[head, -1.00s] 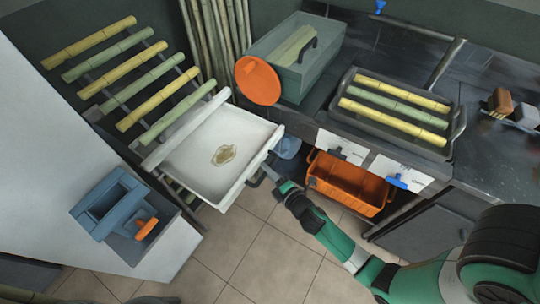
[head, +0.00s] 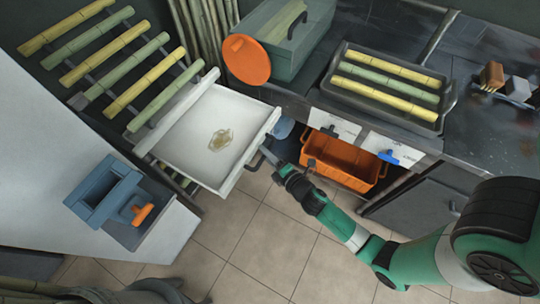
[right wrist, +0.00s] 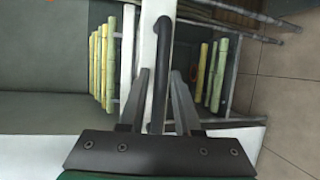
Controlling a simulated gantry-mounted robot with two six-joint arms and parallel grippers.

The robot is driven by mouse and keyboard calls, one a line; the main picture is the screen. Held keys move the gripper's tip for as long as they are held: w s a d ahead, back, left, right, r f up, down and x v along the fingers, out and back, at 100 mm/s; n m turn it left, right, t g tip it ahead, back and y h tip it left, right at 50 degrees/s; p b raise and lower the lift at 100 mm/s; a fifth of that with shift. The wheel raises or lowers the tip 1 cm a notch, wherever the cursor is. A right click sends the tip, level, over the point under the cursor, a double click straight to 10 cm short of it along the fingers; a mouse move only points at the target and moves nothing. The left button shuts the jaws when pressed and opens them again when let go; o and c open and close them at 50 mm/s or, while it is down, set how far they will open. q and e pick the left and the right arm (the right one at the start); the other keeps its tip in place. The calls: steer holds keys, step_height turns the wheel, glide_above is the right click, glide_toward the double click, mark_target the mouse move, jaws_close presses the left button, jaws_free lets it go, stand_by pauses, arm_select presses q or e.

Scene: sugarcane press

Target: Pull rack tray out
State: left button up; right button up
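The rack tray (head: 205,120) is a white shallow tray with a brownish stain, jutting from the rack below the cane poles in the head view. My right gripper (head: 266,155) is at the tray's front side in the head view. In the right wrist view, the tray's dark bar handle (right wrist: 161,70) runs between the two fingers of my right gripper (right wrist: 160,75). A gap shows on each side of the handle, so the fingers look open around it. My left gripper is not in view.
An orange bin (head: 340,162) sits under the dark counter, right of my gripper. A blue box (head: 103,192) stands on the left. A tray of cane pieces (head: 385,118) and a greenish tank (head: 285,38) are on the counter. Tiled floor (head: 255,235) in front is clear.

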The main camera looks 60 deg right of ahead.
steer(key=b+v, duration=0.2)
steer(key=v, duration=0.9)
steer(key=shift+s, duration=0.25)
steer(key=shift+a, duration=0.1)
